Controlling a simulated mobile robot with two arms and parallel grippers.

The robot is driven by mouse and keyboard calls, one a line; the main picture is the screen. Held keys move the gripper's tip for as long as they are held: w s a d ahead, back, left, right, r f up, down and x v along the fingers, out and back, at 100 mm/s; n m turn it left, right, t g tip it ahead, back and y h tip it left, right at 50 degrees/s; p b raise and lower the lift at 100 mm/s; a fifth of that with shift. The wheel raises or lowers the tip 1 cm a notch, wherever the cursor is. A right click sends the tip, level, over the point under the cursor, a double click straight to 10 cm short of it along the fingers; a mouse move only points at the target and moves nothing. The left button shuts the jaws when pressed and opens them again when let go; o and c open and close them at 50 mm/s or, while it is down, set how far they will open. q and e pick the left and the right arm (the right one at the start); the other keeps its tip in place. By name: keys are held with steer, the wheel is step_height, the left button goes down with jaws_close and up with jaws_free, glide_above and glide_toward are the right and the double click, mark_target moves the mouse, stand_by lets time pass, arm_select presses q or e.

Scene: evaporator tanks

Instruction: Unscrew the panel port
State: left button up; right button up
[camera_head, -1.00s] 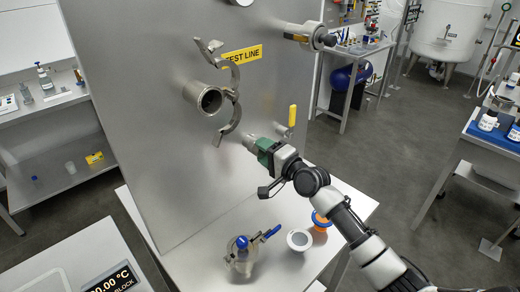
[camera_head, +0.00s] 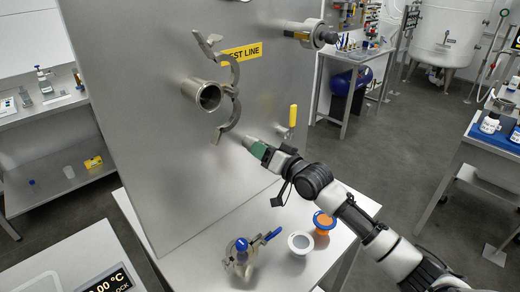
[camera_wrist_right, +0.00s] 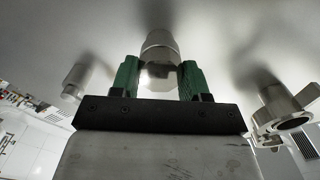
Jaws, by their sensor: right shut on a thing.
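The panel port (camera_head: 247,141) is a small metal stub on the steel panel, below and right of the open clamp. My right gripper (camera_head: 259,150), with green fingers, reaches it from the lower right and is shut on it. In the right wrist view the panel port (camera_wrist_right: 160,42) is a round metal body with a narrower, flat-sided part between the two green fingers (camera_wrist_right: 158,82). Its far end meets the panel. I cannot tell whether it has turned in its seat. My left gripper is not in view.
An open hinged clamp (camera_head: 229,112) hangs by a pipe stub (camera_head: 203,95). A yellow-handled valve (camera_head: 292,117) sits right of the port. Below, the bench holds a blue-topped clamp fitting (camera_head: 240,255), a white cup (camera_head: 300,242) and an orange cup (camera_head: 323,222).

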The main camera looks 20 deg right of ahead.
steer(key=shift+r, duration=0.15)
steer(key=n, duration=0.5)
steer(key=o, duration=1)
